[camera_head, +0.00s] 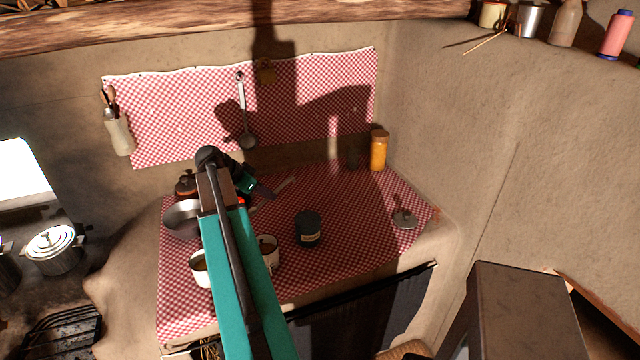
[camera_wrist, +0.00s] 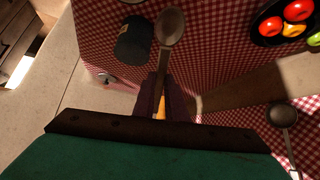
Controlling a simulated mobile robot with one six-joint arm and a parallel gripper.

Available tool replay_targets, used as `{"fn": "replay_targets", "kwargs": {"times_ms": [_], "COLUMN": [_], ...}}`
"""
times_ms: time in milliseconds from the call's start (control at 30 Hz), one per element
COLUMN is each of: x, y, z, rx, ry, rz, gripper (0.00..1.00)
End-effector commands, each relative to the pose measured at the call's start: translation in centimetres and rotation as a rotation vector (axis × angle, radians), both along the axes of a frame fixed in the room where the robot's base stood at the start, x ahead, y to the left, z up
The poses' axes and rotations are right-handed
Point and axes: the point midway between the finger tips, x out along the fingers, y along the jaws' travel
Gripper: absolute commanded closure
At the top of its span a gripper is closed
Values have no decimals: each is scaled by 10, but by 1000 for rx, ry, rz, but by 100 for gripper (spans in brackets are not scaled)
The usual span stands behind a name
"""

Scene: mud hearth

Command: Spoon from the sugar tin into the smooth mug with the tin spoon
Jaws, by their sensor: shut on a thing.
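My gripper (camera_head: 262,190) is over the back-left part of the counter, shut on the handle of a metal spoon (camera_wrist: 170,28). In the wrist view the jaws (camera_wrist: 163,98) close around the handle and the bowl points away; I cannot tell if anything is in it. In the head view a pale strip (camera_head: 285,184) beyond the jaws looks like the spoon. A dark tin with a pale label (camera_head: 307,229), apparently the sugar tin, stands mid-counter; it shows in the wrist view (camera_wrist: 133,42). Two white mugs (camera_head: 273,263) (camera_head: 201,278) stand at front left, partly behind my arm; which is smooth is unclear.
A grey pan (camera_head: 181,220) and a brown lidded pot (camera_head: 186,186) are at left. A ladle (camera_head: 243,115) hangs on the wall. The wrist view shows a dark bowl of tomatoes (camera_wrist: 268,36).

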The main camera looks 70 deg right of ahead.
Motion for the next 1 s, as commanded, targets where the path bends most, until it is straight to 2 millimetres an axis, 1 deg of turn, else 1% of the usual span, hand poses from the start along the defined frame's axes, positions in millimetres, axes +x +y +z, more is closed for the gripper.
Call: {"fn": "replay_targets", "kwargs": {"times_ms": [33, 167, 200, 300, 433, 500, 600, 1000], "x": [-18, -62, -75, -105, -134, -143, -150, -151], "y": [-14, -38, -45, -58, -69, -72, -74, -74], "z": [2, 2, 2, 2, 2, 2, 2, 1], "rx": [-5, -22, -26, -36, -45, -47, -50, -52], "ry": [5, 17, 22, 31, 42, 45, 47, 49], "rz": [-54, -181, -219, -301, -377, -400, -418, -419], "gripper": [100, 100, 100, 100, 100, 100, 100, 100]}}
